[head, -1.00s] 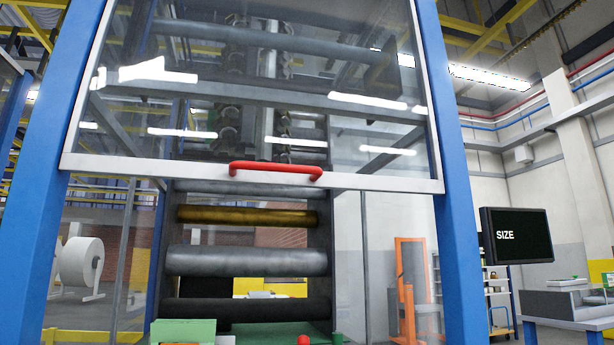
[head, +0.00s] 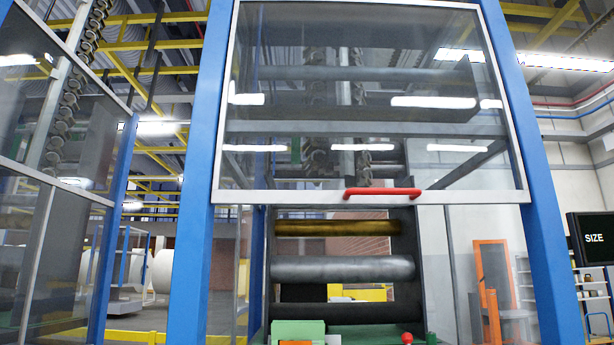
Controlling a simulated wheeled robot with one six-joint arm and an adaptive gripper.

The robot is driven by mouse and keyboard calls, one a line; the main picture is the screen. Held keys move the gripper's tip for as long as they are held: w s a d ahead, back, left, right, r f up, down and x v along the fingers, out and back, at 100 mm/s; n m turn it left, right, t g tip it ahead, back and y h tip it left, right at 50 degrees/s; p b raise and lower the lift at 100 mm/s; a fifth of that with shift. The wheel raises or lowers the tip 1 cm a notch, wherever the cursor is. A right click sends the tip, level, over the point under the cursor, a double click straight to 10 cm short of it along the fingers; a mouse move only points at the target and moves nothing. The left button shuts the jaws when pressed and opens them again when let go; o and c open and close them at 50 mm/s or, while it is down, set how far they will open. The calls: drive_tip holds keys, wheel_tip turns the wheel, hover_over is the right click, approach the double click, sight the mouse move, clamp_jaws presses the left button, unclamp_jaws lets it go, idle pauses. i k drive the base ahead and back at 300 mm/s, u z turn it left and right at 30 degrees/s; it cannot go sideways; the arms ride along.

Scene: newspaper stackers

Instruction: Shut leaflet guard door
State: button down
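The leaflet guard door is most likely the clear panel (head: 370,100) with a white frame, set between two blue posts in the head view. It is raised, with its bottom rail (head: 280,197) partway up the posts. A red handle (head: 382,193) sits on that rail. Below the rail the opening is uncovered and shows a brass roller (head: 338,228), a grey roller (head: 342,268) and a dark roller (head: 330,312). My gripper is not in view.
Blue posts (head: 196,200) and (head: 538,180) flank the opening. Another glazed panel (head: 60,110) stands at the left. A green machine part (head: 298,332) and a red knob (head: 407,338) are low in front. A screen reading SIZE (head: 592,238) is at the right edge.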

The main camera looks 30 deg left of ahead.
sight(389, 197)
drive_tip(key=k, duration=0.35)
drive_tip(key=u, duration=0.8)
